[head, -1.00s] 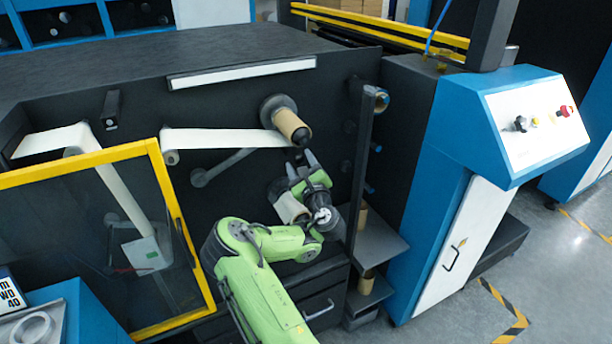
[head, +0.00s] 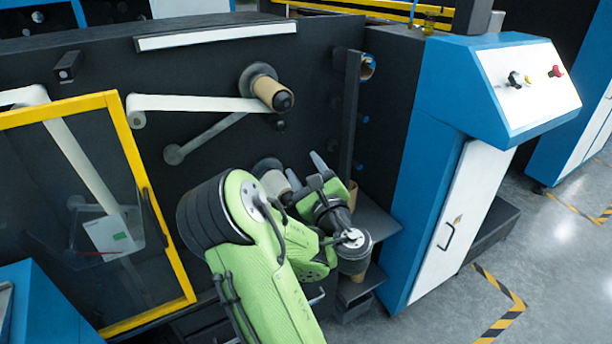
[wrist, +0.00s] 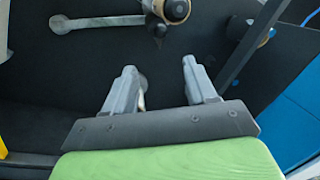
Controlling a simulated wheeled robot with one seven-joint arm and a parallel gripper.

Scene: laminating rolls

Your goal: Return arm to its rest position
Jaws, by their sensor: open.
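My gripper (head: 305,170) is at the end of my green arm, in front of the dark machine face in the head view. In the wrist view its two grey fingers (wrist: 160,88) stand wide apart with nothing between them. The upper brown roll core (head: 270,92) sits on its spindle above and left of the gripper, with white web running left from it. It shows at the top of the wrist view (wrist: 172,8). A lower pale roll (head: 274,182) is partly hidden behind my arm.
A dark vertical post (head: 350,115) and a shelf (head: 372,225) stand close right of my gripper. Further right is the blue control cabinet (head: 435,180). A yellow-framed clear door (head: 165,225) stands at the left. Floor (head: 545,275) is free at the lower right.

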